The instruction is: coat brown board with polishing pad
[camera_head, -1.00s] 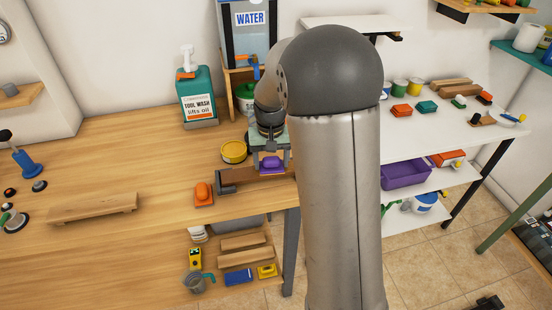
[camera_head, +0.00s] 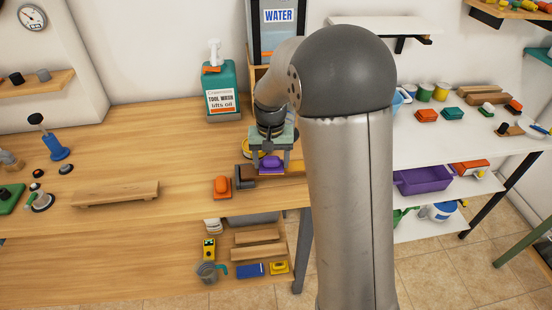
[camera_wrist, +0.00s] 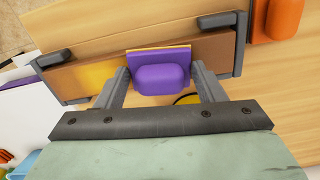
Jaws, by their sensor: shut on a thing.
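The brown board (camera_wrist: 213,47) lies between two dark end clamps (camera_wrist: 240,45) (camera_wrist: 50,60) on the wooden bench. A yellowish patch (camera_wrist: 95,77) covers part of its left side in the wrist view; the right side there is plain brown. My gripper (camera_wrist: 160,82) is shut on the purple polishing pad (camera_wrist: 162,79), one finger on each side. The pad is over the board and appears to rest on it; its underside is hidden. In the head view my gripper (camera_head: 271,153) and the pad (camera_head: 271,162) are close to the left clamp (camera_head: 243,176).
An orange pad (camera_head: 221,187) stands just beyond the left clamp. A yellow tin (camera_head: 247,148) is partly hidden behind my gripper. A tool wash bottle (camera_head: 221,92) stands at the back.

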